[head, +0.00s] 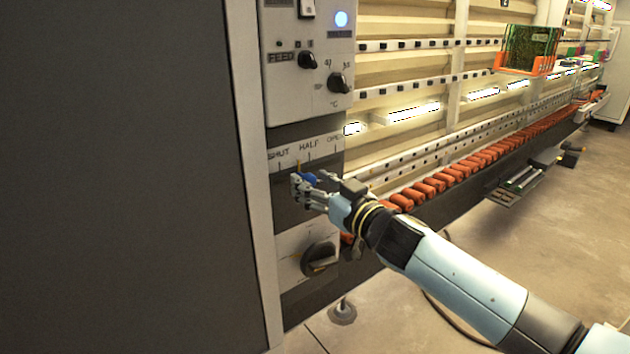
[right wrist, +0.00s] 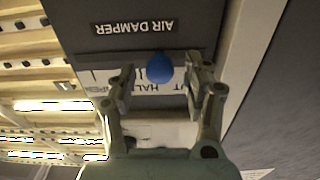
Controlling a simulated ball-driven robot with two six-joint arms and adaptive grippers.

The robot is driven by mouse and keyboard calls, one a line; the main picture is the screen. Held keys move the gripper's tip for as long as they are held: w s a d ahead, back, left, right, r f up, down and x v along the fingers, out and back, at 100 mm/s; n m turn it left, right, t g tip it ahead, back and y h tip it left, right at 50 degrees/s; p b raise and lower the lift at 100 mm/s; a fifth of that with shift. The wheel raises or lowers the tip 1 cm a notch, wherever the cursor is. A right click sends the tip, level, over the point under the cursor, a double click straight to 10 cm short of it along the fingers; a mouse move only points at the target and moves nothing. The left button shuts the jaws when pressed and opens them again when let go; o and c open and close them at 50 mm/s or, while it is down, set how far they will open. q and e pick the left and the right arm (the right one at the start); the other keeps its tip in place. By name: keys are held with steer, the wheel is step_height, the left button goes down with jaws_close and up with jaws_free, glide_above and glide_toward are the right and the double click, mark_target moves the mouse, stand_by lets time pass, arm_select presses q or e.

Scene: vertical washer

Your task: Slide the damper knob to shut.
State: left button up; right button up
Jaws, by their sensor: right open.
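The blue damper knob (head: 307,178) sits on the dark slider panel (head: 284,188), below a scale marked SHUT, HALF and OPEN. A small yellow pointer (head: 298,167) stands between the SHUT and HALF marks, nearer HALF. My right gripper (head: 310,182) is at the panel with its fingers around the knob. In the right wrist view the round knob (right wrist: 160,68) lies between the two open fingers of the gripper (right wrist: 159,82), with a gap visible on each side. My left gripper is not in view.
Above the scale is a control panel (head: 312,75) with black knobs and a blue light. Below is a black rotary handle (head: 319,257). A large dark panel (head: 120,180) fills the left. A conveyor with orange rollers (head: 440,186) runs off to the right. The upside-down AIR DAMPER label (right wrist: 134,28) shows in the wrist view.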

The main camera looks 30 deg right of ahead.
mark_target(277, 179)
jaws_close()
stand_by(0.3)
steer(key=a, duration=0.2)
steer(key=a+p, duration=0.1)
steer(key=a, duration=0.1)
steer(key=shift+s+a, duration=0.2)
steer(key=shift+a, duration=0.05)
steer(key=shift+d+f, duration=0.1)
steer(key=shift+c, duration=2.3)
jaws_free()
steer(key=o, duration=0.5)
steer(key=shift+a, duration=0.3)
steer(key=shift+c, duration=0.2)
